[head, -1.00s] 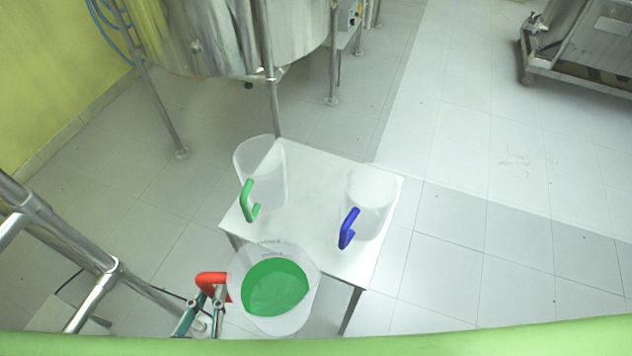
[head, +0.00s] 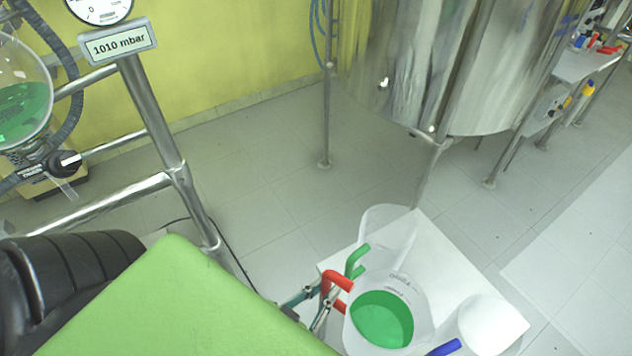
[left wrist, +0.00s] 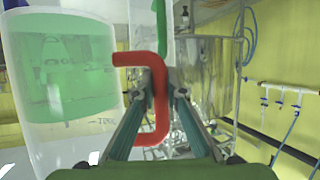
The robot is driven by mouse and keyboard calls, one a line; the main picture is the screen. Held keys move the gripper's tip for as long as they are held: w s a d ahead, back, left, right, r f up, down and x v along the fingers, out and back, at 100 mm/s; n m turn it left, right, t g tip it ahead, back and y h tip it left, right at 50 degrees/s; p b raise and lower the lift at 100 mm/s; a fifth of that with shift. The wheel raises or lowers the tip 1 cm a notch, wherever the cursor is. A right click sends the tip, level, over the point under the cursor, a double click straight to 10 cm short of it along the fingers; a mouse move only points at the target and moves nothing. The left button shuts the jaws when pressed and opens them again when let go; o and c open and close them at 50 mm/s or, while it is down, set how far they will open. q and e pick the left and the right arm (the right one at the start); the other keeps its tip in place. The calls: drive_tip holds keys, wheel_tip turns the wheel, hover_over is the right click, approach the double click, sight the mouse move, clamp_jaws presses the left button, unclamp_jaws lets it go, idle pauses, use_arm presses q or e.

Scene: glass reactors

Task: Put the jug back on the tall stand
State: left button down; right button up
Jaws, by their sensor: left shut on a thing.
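A clear jug with a red handle and green liquid (head: 382,320) is held at the left side of a white-topped stand (head: 445,255), overlapping it in the head view. My left gripper (head: 322,308) is shut on the red handle. In the left wrist view the jug (left wrist: 60,85) is at left, upright, and the fingers of the gripper (left wrist: 158,90) close around its red handle (left wrist: 150,60). Whether the jug touches the stand cannot be told. My right gripper is not in view.
An empty jug with a green handle (head: 390,228) stands at the stand's far left corner. Another with a blue handle (head: 490,322) is at the right. A steel tank (head: 440,70) is behind. A metal frame (head: 165,130) and glass vessel (head: 22,100) are at left.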

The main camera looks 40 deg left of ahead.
use_arm(q)
drive_tip(key=w+d+f, duration=0.1)
drive_tip(key=w+f, duration=0.1)
drive_tip(key=w, duration=0.1)
drive_tip(key=w+d+f, duration=0.1)
drive_tip(key=w+f, duration=0.1)
drive_tip(key=w, duration=0.1)
drive_tip(key=w+d+f, duration=0.2)
drive_tip(key=w+f, duration=0.1)
drive_tip(key=shift+d+f, duration=0.1)
drive_tip(key=shift+w+d+f+b, duration=0.15)
drive_tip(key=shift+f+b, duration=0.3)
drive_tip(key=shift+f, duration=0.5)
drive_tip(key=shift+w+f+b, duration=0.2)
drive_tip(key=shift+f+b, duration=0.25)
drive_tip(key=shift+f, duration=0.6)
drive_tip(key=c, duration=2.3)
unclamp_jaws()
drive_tip(key=shift+s+f, duration=0.1)
drive_tip(key=shift+f, duration=0.1)
drive_tip(key=shift+c, duration=0.2)
drive_tip(key=shift+r, duration=0.1)
